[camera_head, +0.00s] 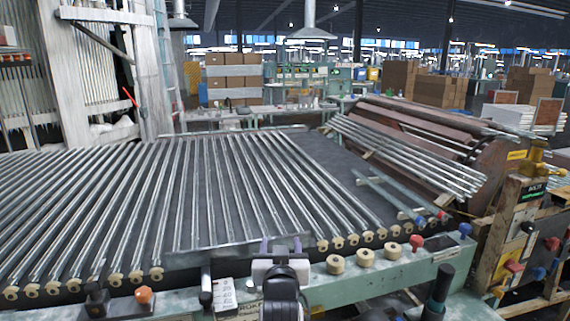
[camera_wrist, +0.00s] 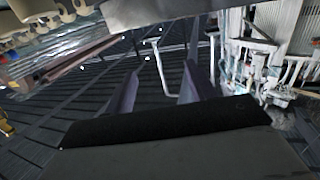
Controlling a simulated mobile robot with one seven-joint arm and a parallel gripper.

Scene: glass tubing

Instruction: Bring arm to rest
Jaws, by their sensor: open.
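My gripper (camera_head: 281,246) shows at the bottom middle of the head view, in front of the near edge of the roller bed. In the wrist view its two purple-grey fingers (camera_wrist: 157,95) stand apart with nothing between them. The gripper is open and empty. A dark floor with lines shows beyond the fingers in the wrist view. No object touches the fingertips as far as I can see.
A table with many glass tubes (camera_head: 205,190) spans the head view. Knobs (camera_head: 366,257) line its green front rail. More tubes lie on a rack (camera_head: 410,155) at right. A wooden stand (camera_head: 500,235) is at far right, and a white machine frame (camera_head: 70,80) at left.

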